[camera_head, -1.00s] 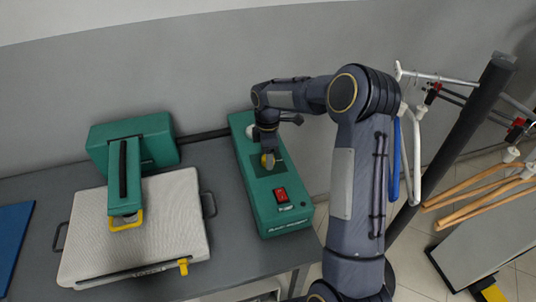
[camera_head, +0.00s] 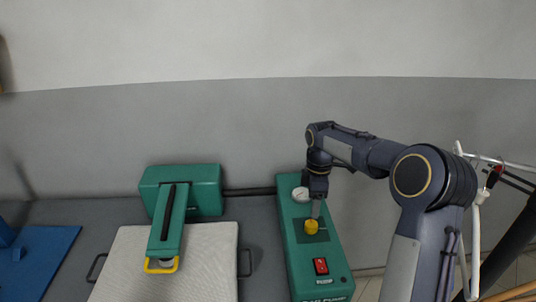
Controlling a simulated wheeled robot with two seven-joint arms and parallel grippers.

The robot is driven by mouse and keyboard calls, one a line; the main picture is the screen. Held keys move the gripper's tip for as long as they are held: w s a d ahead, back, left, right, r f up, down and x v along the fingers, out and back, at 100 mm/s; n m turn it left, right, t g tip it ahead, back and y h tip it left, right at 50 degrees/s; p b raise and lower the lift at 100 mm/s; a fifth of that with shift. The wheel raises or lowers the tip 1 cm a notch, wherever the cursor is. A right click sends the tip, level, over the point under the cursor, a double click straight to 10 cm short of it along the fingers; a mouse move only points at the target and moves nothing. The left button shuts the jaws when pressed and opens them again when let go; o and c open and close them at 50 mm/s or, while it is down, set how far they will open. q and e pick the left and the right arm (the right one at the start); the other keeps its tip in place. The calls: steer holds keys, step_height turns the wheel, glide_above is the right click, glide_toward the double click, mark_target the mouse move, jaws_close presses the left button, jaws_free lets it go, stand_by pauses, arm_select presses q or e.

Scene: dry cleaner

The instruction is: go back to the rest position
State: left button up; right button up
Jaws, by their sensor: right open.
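My right gripper (camera_head: 316,208) is at the green control box (camera_head: 297,259), with its fingers pointing down. Its tips are at or just above the yellow knob (camera_head: 311,228) on the box's dark panel. The fingers overlap in this view, and I cannot tell whether they touch the knob. No object shows held in it. My right arm reaches in from the lower right. My left gripper is not in view.
Left of the box is a press with a green head (camera_head: 181,190), a yellow-tipped lever and a pale board (camera_head: 209,266). The box has a red switch (camera_head: 321,266). A blue board (camera_head: 46,262) lies far left. A white rack (camera_head: 476,232) stands right.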

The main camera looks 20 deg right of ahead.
steer(key=s+a+r+m+t+y, duration=0.1)
steer(key=s+a+r+m+t, duration=0.15)
steer(key=s+r+m, duration=0.4)
steer(key=s+a+r+m+t+y, duration=0.1)
steer(key=s+a+r, duration=0.2)
steer(key=s, duration=0.7)
steer(key=s+a+f+m+t, duration=0.1)
steer(key=s+a+f+m, duration=0.1)
steer(key=s, duration=0.4)
steer(key=s+a+f+m+t+y, duration=0.1)
steer(key=s+a+f+m, duration=0.1)
steer(key=s+a+m, duration=0.2)
steer(key=shift+s+a+f+m+t+y, duration=0.3)
steer(key=shift+s+m, duration=0.45)
steer(key=shift+s, duration=0.8)
steer(key=shift+d+r, duration=0.1)
steer(key=shift+r, duration=0.05)
